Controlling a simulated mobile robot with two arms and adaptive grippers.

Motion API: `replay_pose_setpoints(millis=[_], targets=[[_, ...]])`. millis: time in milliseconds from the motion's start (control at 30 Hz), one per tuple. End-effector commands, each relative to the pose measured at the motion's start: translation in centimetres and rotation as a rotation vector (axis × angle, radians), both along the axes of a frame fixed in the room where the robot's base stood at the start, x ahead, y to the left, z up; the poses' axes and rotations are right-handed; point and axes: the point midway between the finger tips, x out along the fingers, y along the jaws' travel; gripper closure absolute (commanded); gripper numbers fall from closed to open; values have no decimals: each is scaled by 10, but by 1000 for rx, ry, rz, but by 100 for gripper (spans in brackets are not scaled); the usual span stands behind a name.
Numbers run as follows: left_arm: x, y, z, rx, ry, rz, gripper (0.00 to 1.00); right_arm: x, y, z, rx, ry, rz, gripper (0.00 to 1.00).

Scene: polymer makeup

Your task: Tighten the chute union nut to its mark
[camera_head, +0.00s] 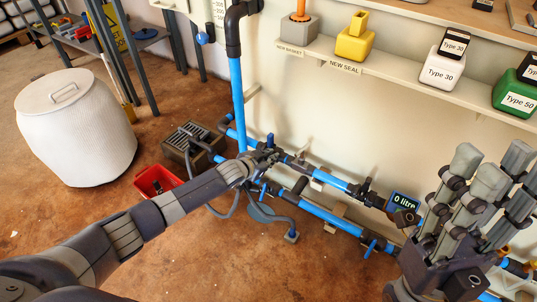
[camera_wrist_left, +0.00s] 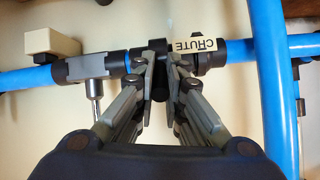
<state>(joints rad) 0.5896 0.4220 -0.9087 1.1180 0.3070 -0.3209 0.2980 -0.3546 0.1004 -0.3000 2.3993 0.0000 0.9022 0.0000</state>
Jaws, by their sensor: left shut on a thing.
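The chute union nut (camera_wrist_left: 159,47) is a dark fitting on the blue pipe run along the wall, beside a cream tag reading "CHUTE" (camera_wrist_left: 195,45). My left gripper (camera_wrist_left: 160,68) is shut on a dark part of it, with fingertips on both sides. The fingers hide much of the nut, and I cannot make out its mark. In the head view my left gripper (camera_head: 266,158) is at the pipe, and the nut is too small to tell there. My right gripper (camera_head: 485,172) is at the right foreground, fingers up and apart, empty.
A meter reading "0 litre" (camera_head: 404,201) sits on the pipework. A vertical blue pipe (camera_head: 237,100) rises behind my left gripper. A red bin (camera_head: 157,181), a grated box (camera_head: 190,143) and a white lidded basket (camera_head: 75,135) stand on the floor. A shelf (camera_head: 390,75) holds containers.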

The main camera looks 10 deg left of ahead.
Motion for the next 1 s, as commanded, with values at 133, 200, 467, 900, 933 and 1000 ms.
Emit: replay_pose_setpoints(millis=[133,200,467,900,933,1000], targets=[[2,-2,7,4,15,-3,100,0,0,10,0,-2,0,61],[3,-2,6,6,21,-2,100,0,0,12,0,-2,0,61],[3,-2,5,10,31,-2,100,0,0,13,0,-2,0,61],[3,-3,6,9,30,-3,70,0,0,13,0,-2,0,61],[3,-3,6,9,30,-3,70,0,0,13,0,-3,0,61],[3,-2,6,8,30,-2,69,0,0,14,0,-5,-1,61]])
